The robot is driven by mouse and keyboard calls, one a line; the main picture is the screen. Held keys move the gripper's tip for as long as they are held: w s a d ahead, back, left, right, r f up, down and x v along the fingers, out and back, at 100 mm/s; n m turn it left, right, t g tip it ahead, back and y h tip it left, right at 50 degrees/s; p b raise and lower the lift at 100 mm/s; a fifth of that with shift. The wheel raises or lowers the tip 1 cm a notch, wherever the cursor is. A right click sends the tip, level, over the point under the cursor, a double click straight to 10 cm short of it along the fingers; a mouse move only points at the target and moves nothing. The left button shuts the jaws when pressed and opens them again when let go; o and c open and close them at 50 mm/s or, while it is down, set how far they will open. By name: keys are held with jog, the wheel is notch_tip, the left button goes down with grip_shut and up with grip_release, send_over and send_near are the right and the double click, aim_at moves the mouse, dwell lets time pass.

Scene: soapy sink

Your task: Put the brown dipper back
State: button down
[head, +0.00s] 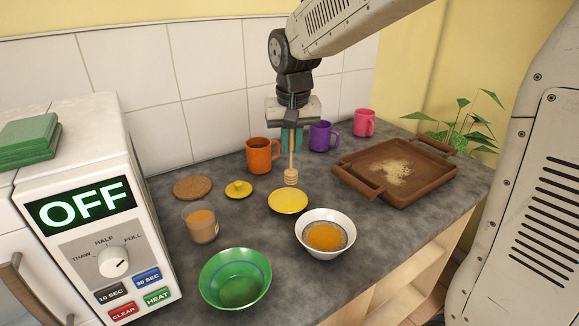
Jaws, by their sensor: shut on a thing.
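My gripper (291,122) is shut on the brown dipper and holds it upright, head down, above the counter. The dipper (291,177) has a thin light wooden handle and a ridged head. Its head appears just over or behind a yellow round dish (287,203); I cannot tell if they touch. A clear glass (202,224) with a tan-orange filling stands to the left. A white bowl (325,245) with an orange filling stands to the front right. A small yellow lid with a knob (239,189) lies left of the yellow dish.
An orange mug (262,157), a teal mug (292,143) partly hidden by my gripper, a purple mug (322,137) and a pink mug (364,123) line the wall. A green bowl (235,280), a cork coaster (193,187), a brown tray (432,181) and a microwave (90,215) surround the area.

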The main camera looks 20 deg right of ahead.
aim_at(292, 170)
jog(key=shift+d+f, duration=0.1)
jog(key=shift+f, duration=2.3)
jog(key=shift+f, duration=0.1)
jog(key=c, duration=1.4)
grip_release()
notch_tip(292, 170, up, 12)
jog(key=s, duration=0.2)
jog(key=s+d+f+n, duration=0.1)
jog(key=s+f, duration=0.2)
jog(key=s, duration=1)
jog(key=s+d+f+n, duration=0.1)
jog(key=s+f, duration=0.2)
jog(key=s, duration=1.1)
jog(key=shift+d+f+g, duration=0.25)
jog(key=shift+d+g, duration=0.05)
jog(key=shift+d, duration=0.1)
